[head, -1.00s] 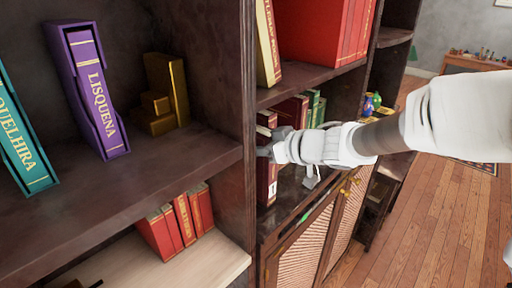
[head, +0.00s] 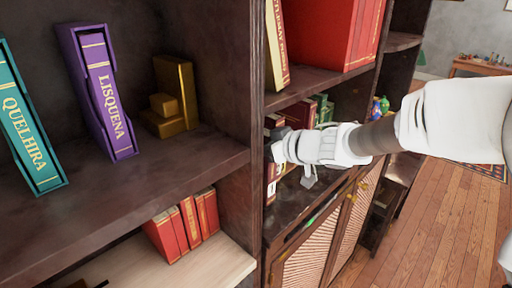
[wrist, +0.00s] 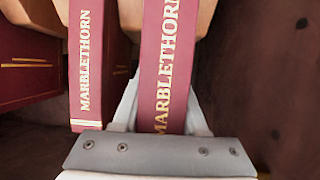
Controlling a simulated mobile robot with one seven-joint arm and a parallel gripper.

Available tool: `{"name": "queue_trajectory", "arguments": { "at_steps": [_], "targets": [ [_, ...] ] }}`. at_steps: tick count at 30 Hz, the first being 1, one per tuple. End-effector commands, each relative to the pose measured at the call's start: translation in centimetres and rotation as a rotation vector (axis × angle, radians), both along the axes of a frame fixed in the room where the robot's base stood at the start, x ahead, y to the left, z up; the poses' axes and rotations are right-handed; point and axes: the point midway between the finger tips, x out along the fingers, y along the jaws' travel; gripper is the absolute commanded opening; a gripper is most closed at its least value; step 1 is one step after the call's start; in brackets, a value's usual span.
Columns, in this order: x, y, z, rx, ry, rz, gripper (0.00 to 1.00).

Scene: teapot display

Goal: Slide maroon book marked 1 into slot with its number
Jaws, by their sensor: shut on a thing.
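My gripper (head: 276,149) is at the front of the middle shelf, just right of the dark upright post. In the wrist view my gripper (wrist: 160,120) is shut on a maroon book (wrist: 165,60) with gold MARBLETHORN lettering, one finger on each side of its spine. In the head view the lower end of this maroon book (head: 271,190) shows below my gripper with a pale label that looks like a 1. A second maroon MARBLETHORN book (wrist: 87,65) stands to its left in the wrist view. My gripper and arm partly hide the slot area in the head view.
Other maroon and green books (head: 322,108) stand behind my gripper on the same shelf. The dark post (head: 258,120) is close on the left. A red box-like set (head: 318,35) is on the shelf above. Cabinet doors (head: 312,250) are below.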

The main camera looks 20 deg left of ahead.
Motion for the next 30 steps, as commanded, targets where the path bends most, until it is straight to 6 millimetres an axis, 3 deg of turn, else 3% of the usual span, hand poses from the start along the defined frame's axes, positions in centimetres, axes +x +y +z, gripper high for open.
{"name": "queue_trajectory", "arguments": {
  "at_steps": [30],
  "targets": [
    [0.9,2.3,0.2,0.002,-0.002,0.0,0.0]
  ]
}}
